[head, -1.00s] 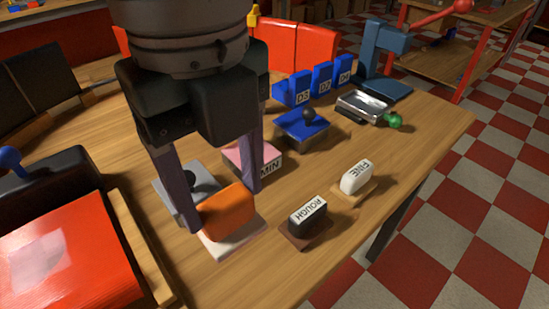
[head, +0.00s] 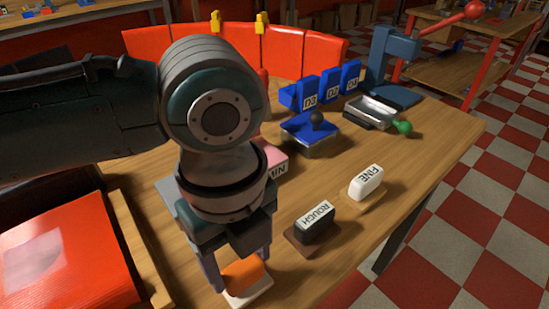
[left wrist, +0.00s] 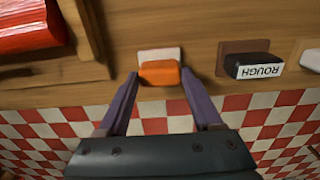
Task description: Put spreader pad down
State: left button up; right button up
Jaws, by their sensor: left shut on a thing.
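The spreader pad, an orange block over a pale flat plate (head: 262,291), is low at the front part of the workbench, left of the ROUGH block. It also shows in the left wrist view (left wrist: 159,73), near the bench's front edge. My left gripper (head: 240,282) points down and is shut on the orange block, with one finger on each side; both fingers show in the left wrist view (left wrist: 160,78). My wrist hides part of the pad in the head view. I cannot tell whether the plate touches the wood. My right gripper is not in view.
The ROUGH block (head: 316,222) on a brown plate and the FINE block (head: 366,183) stand to the right. A blue plate with a black knob (head: 312,130) is behind. A red case (head: 70,262) is at left. Bare wood lies right of the pad.

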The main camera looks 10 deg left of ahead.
aim_at(242, 266)
pick_arm(q)
jog(key=shift+f, duration=0.1)
jog(key=o, duration=1.2)
notch_tip(242, 266, up, 12)
jog(key=p, duration=0.2)
jog(key=s+d+f+n+t+h, duration=0.2)
jog(key=s+d+f+n+h, duration=0.3)
jog(key=n, duration=0.7)
jog(key=s+a+n+t+y, duration=0.1)
jog(key=s+a+n+y, duration=0.3)
jog(key=s+a+n, duration=0.3)
jog(key=a+n, duration=0.4)
jog(key=a, duration=0.3)
jog(key=shift+s+a+f+n+t+y, duration=0.15)
jog(key=shift+f+n+t+y, duration=0.15)
jog(key=shift+n+y, duration=0.1)
